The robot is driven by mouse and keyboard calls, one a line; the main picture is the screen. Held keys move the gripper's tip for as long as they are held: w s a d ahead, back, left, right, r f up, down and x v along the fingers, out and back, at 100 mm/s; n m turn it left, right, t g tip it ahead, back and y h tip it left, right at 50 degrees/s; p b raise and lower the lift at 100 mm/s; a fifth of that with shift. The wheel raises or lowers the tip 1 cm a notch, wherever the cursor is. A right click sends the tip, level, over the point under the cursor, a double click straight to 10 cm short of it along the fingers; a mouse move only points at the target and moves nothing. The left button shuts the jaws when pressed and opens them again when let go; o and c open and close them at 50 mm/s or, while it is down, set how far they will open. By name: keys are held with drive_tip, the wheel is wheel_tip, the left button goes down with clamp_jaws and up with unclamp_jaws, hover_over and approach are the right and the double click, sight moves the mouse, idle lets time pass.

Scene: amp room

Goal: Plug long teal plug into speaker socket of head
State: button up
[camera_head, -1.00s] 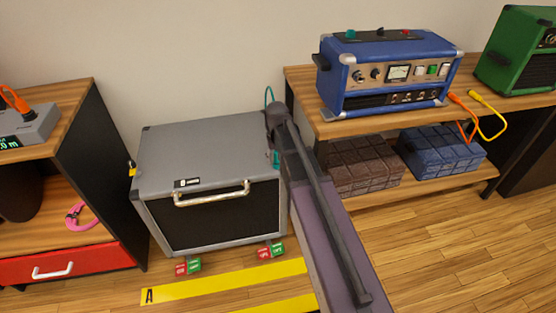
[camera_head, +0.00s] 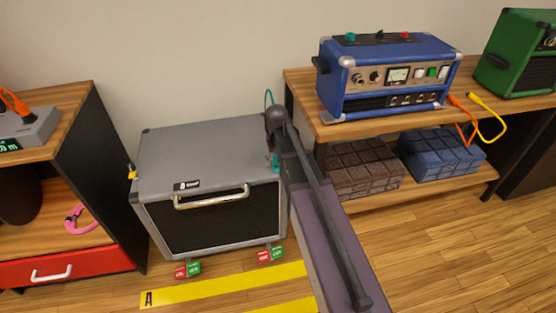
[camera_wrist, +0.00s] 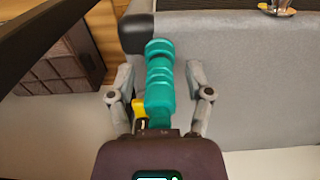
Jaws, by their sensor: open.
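The long teal plug (camera_wrist: 158,85) stands between the two fingers of my gripper (camera_wrist: 160,88) in the wrist view, with a visible gap on each side. My gripper is open around it. In the head view, a bit of the teal plug (camera_head: 274,161) shows beside my arm, at the right end of the grey cabinet.
The grey speaker cabinet (camera_head: 212,150) stands on the floor beside the wooden shelf (camera_head: 330,128). Brown (camera_head: 362,168) and blue (camera_head: 440,152) blocks sit on the lower shelf. Orange and yellow plugs (camera_head: 480,103) lie right of the head. A green amp (camera_head: 520,55) stands farther right.

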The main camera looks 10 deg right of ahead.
drive_tip(key=shift+c, duration=0.2)
clamp_jaws()
drive_tip(key=shift+r, duration=0.15)
drive_tip(key=shift+r+p, duration=2.8)
drive_tip(key=shift+p, duration=0.15)
drive_tip(key=shift+r, duration=0.1)
